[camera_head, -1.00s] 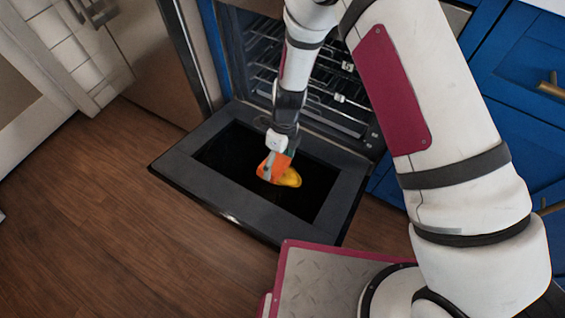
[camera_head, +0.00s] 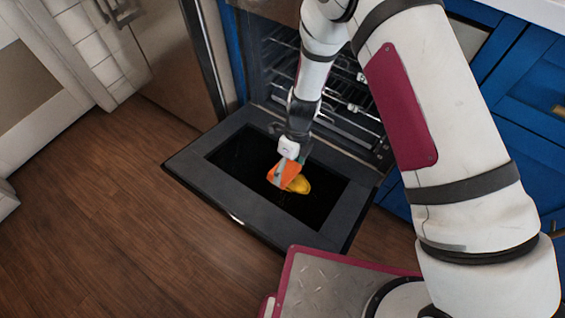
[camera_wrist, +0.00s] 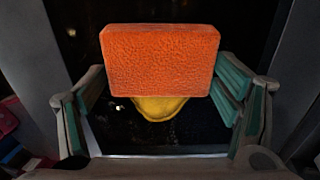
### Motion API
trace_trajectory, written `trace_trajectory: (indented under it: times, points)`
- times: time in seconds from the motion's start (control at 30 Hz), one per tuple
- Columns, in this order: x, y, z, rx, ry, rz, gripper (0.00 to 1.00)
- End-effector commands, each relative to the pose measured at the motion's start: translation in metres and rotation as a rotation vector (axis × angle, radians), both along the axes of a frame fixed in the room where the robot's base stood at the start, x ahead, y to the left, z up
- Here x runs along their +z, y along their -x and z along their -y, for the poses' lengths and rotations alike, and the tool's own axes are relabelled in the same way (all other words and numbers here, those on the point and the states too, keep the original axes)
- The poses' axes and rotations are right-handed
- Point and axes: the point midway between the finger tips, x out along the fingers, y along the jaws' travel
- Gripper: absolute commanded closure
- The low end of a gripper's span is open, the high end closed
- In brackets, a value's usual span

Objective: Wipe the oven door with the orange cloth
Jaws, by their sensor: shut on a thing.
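The oven door (camera_head: 268,214) is folded down flat, with a dark glass panel in a grey frame. My gripper (camera_head: 287,176) is over the middle of the glass, pointing down. It is shut on an orange block-like piece (camera_head: 284,173), the only orange thing in view. In the wrist view this piece (camera_wrist: 160,60) has a rough surface and looks more like a sponge than a cloth. A yellow rounded thing (camera_head: 301,185) shows right beside it, and partly behind it in the wrist view (camera_wrist: 160,107). I cannot tell whether the orange piece touches the glass.
The oven cavity with wire racks (camera_head: 345,105) is open behind the door. Blue cabinets (camera_head: 520,90) stand at the right and a steel-fronted unit (camera_head: 172,65) at the left. Wooden floor (camera_head: 110,215) is clear left of the door.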

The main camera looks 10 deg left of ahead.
Motion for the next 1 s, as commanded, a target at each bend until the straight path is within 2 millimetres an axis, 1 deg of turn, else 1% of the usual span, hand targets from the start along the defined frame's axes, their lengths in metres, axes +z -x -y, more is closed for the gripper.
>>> trace_trajectory:
  times: [0.1,0.37,0.8,1.0]
  points:
    - [0.001,0.004,0.008,-0.001,0.001,-0.004,0.4]
    - [0.0,0.006,0.016,-0.001,0.0,-0.001,0.4]
    - [-0.002,0.019,0.047,-0.001,0.002,-0.003,0.4]
    - [-0.003,0.021,0.052,-0.001,0.002,-0.004,0.39]
